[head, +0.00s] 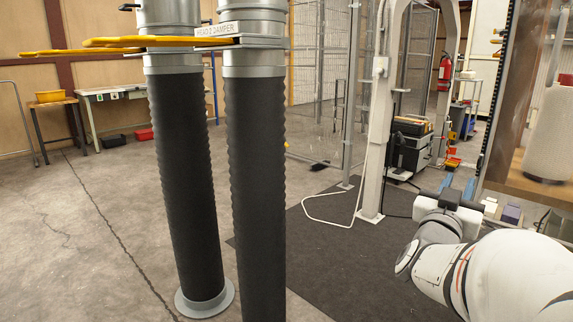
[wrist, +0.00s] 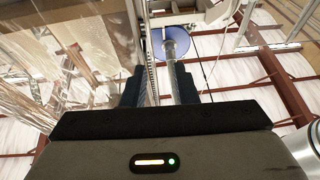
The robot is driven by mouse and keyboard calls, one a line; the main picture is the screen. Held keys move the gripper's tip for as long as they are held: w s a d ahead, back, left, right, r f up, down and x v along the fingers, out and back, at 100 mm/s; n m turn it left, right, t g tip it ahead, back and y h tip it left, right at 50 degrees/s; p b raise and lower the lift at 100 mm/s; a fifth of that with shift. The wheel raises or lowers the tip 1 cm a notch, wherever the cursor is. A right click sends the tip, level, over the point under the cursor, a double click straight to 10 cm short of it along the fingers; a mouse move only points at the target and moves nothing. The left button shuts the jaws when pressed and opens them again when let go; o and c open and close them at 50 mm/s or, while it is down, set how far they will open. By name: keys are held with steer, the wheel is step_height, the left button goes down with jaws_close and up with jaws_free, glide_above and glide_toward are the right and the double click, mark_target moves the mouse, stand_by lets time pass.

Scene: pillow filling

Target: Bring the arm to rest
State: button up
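My arm (head: 510,275) is white and reaches in from the lower right of the head view. My gripper (head: 458,184) is at its far end, with two blue fingers standing apart. In the wrist view my gripper (wrist: 159,84) points up toward the roof, with a clear gap between the fingers and nothing held. A blue disc on a grey pole (wrist: 172,40) shows beyond the gap; I cannot tell how far off it is.
Two black ribbed hoses (head: 185,180) with yellow handles stand left of centre. A white post (head: 375,150) stands on a dark mat (head: 320,260) beyond the arm. A wooden-floored unit (head: 520,185) holding a pale object is close on the right. Floor at left is clear.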

steer(key=w+a+r+n+g+y+p, duration=0.1)
steer(key=a+r+n+g+y+p, duration=0.15)
steer(key=a+y+p, duration=0.5)
steer(key=a+r+n+g+y+p, duration=0.1)
steer(key=a+n+y+p, duration=0.3)
steer(key=a+y+p, duration=0.35)
steer(key=s+a+r+n+g+p, duration=0.1)
steer(key=s+a+r+g+p, duration=0.1)
steer(key=s+a+g+p, duration=0.2)
steer(key=s+a+r+n+g+p, duration=0.1)
steer(key=s+a+g+p, duration=0.3)
steer(key=s+p, duration=0.5)
steer(key=s+g, duration=0.1)
steer(key=s, duration=0.2)
steer(key=shift+s+a+r+p, duration=0.2)
steer(key=shift+s+r+p, duration=0.15)
steer(key=shift+n, duration=0.25)
